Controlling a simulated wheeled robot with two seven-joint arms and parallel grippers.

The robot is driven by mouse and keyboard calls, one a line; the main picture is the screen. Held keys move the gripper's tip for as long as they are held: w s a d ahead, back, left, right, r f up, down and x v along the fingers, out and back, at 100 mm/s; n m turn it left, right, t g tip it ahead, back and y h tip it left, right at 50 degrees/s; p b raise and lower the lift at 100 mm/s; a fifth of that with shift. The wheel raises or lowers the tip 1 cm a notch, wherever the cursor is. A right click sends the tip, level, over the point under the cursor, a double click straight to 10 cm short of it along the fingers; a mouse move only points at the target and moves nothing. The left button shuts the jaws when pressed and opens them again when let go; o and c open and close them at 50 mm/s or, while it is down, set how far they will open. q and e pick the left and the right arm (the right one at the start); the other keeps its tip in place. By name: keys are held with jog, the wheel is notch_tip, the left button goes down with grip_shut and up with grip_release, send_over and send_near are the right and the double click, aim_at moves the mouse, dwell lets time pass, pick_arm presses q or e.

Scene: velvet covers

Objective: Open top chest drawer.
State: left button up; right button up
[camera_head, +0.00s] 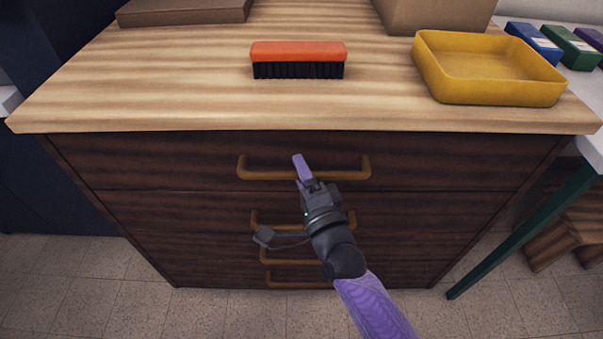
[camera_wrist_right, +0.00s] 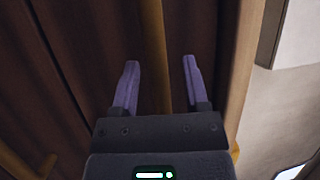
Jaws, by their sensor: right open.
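A dark wooden chest with a light striped top has a top drawer (camera_head: 430,160), which looks shut. Its handle (camera_head: 260,175) is a wide ochre bar across the middle of the front. My right gripper (camera_head: 300,169) is open at this handle, with its purple fingers overlapping the bar. In the right wrist view the handle (camera_wrist_right: 154,40) runs between the two spread fingers of the gripper (camera_wrist_right: 159,65). The fingers do not close on it; how deep they reach past the bar is hard to tell. My left gripper is not in view.
Lower drawer handles (camera_head: 295,284) sit below, partly behind my right arm. On the chest top (camera_head: 170,85) are an orange brush (camera_head: 298,50), a yellow tray (camera_head: 490,95) and boxes at the back. A green table leg (camera_head: 520,235) stands at right. The tiled floor in front shows free room.

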grip_shut()
dwell(0.9)
dwell(0.4)
